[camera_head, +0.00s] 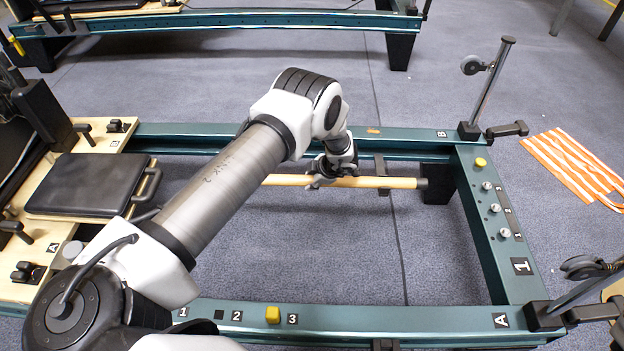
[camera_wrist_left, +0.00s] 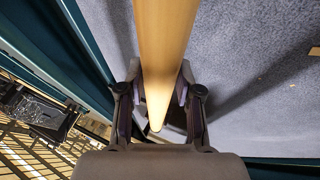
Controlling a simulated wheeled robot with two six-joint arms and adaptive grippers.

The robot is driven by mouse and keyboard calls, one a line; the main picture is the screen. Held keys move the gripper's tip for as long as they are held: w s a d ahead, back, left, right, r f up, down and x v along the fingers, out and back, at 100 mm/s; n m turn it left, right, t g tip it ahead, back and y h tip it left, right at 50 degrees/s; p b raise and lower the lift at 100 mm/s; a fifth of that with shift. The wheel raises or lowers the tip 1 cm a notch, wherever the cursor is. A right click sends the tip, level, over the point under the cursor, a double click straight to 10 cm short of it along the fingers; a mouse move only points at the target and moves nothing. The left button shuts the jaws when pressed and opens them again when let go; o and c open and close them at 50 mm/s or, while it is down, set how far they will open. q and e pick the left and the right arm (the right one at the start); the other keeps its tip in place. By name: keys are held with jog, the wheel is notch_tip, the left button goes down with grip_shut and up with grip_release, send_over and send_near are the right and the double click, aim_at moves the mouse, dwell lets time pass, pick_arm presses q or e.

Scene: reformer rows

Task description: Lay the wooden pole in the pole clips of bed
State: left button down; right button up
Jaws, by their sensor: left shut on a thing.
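The light wooden pole (camera_head: 390,182) lies roughly level, parallel to the far rail of the teal bed frame (camera_head: 300,311) labelled 1. Its right end has a dark cap. My arm hides part of its left stretch. My left gripper (camera_head: 331,179) is shut around the pole, and in the left wrist view the pole (camera_wrist_left: 164,50) runs between the two fingers (camera_wrist_left: 158,105). A dark bracket (camera_head: 380,166), perhaps a pole clip, is at the far rail, and the pole passes over or against it. I cannot tell whether it is seated there. My right gripper is not in view.
A padded carriage (camera_head: 88,184) stands at the left. A post with a pulley (camera_head: 490,85) rises at the far right corner. An orange striped cloth (camera_head: 575,165) lies on the floor at right. Another bed (camera_head: 240,19) stands behind. The floor inside the frame is clear.

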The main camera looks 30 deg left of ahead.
pick_arm(q)
jog(key=c, duration=0.7)
grip_release()
jog(key=v, duration=1.2)
jog(key=shift+d, duration=0.1)
